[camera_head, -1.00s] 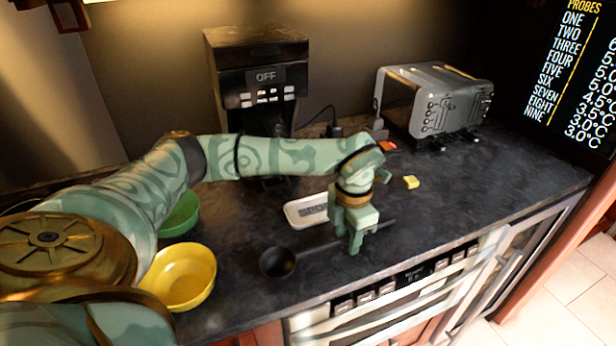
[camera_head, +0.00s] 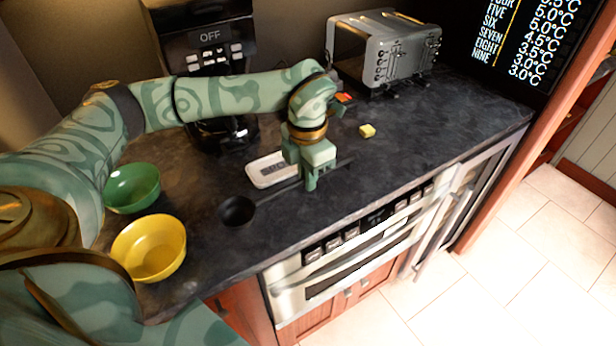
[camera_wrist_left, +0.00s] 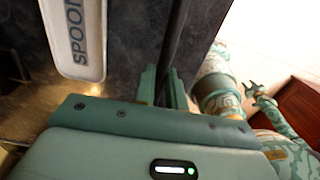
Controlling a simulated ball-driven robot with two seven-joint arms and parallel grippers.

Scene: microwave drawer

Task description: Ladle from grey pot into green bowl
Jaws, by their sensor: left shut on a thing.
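The black ladle (camera_head: 237,211) has its cup toward the left and its handle running up to the right, low over or on the counter. I cannot tell if it touches. My left gripper (camera_head: 310,184) points down, shut on the handle, which also shows in the left wrist view (camera_wrist_left: 176,35) between the fingers (camera_wrist_left: 165,88). The green bowl (camera_head: 132,188) stands upright at the left of the counter, close to my left arm. No grey pot shows. A small part of my right arm, with what seems its gripper (camera_wrist_left: 251,88), shows in the left wrist view, too small to judge.
A yellow bowl (camera_head: 149,248) stands in front of the green one. A white spoon rest (camera_head: 272,169) lies behind the ladle. The counter's right part is clear.

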